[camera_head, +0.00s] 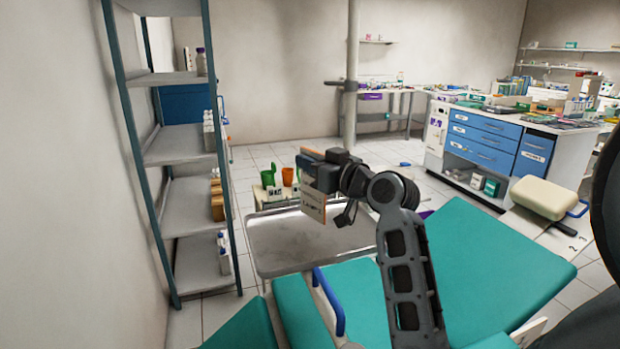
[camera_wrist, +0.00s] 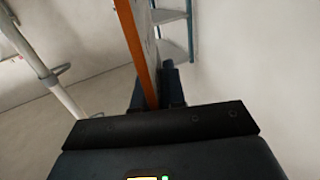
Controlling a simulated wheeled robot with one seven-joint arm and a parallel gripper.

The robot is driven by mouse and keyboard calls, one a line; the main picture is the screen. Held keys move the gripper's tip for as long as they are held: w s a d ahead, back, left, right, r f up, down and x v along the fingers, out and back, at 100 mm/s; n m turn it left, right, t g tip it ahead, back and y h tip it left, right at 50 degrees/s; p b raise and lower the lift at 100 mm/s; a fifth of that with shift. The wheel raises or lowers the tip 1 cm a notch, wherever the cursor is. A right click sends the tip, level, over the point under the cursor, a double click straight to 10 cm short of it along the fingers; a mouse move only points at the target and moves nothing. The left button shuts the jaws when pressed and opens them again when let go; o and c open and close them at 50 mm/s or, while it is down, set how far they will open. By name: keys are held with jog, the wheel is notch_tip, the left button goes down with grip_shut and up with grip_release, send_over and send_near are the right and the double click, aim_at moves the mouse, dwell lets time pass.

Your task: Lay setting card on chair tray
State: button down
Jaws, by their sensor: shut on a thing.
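The setting card (camera_head: 313,198) is a flat whitish card with an orange edge and printed marks. The chair tray (camera_head: 285,248) is a grey metal tray with a raised rim, beside the teal chair. Its visible surface looks bare. My arm and the card hide part of it.
The teal dental chair (camera_head: 480,250) with a blue armrest (camera_head: 329,300) lies in front. A green cup (camera_head: 268,177) and an orange cup (camera_head: 288,176) stand behind the tray. A metal shelf rack (camera_head: 185,215) stands at left. A blue-drawered cabinet (camera_head: 482,140) stands at back right.

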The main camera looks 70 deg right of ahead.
jog(key=shift+f, duration=1.95)
jog(key=shift+f, duration=0.15)
jog(key=c, duration=1.2)
grip_release()
jog(key=shift+r, duration=0.25)
jog(key=b+v, duration=0.2)
jog(key=v, duration=1)
